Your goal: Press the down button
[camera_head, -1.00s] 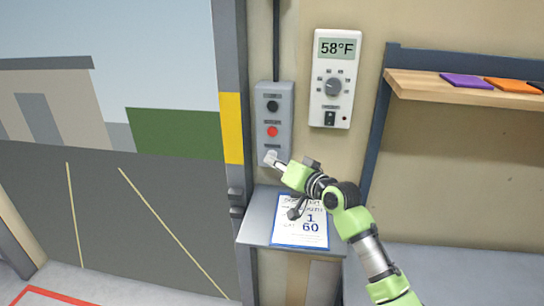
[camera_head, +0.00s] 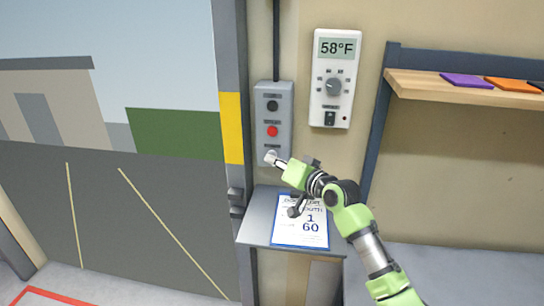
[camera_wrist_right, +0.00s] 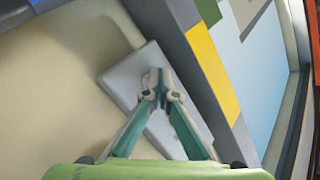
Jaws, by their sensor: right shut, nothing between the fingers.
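The grey button box (camera_head: 284,120) is on the wall beside the doorway, with a black button (camera_head: 272,105) at the top and a red button (camera_head: 272,131) in the middle. My right gripper (camera_head: 270,157) is at the lower part of the box and covers the spot below the red button, so any bottom button is hidden. In the right wrist view the shut, empty fingertips (camera_wrist_right: 160,88) are in front of the grey box (camera_wrist_right: 125,82); I cannot tell whether they touch it. My left gripper is not in view.
A thermostat (camera_head: 347,75) reading 58°F hangs to the right of the box. A printed sheet (camera_head: 300,235) lies on a small grey ledge (camera_head: 256,228) below. A wooden shelf (camera_head: 430,88) is at right, and the open doorway is at left.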

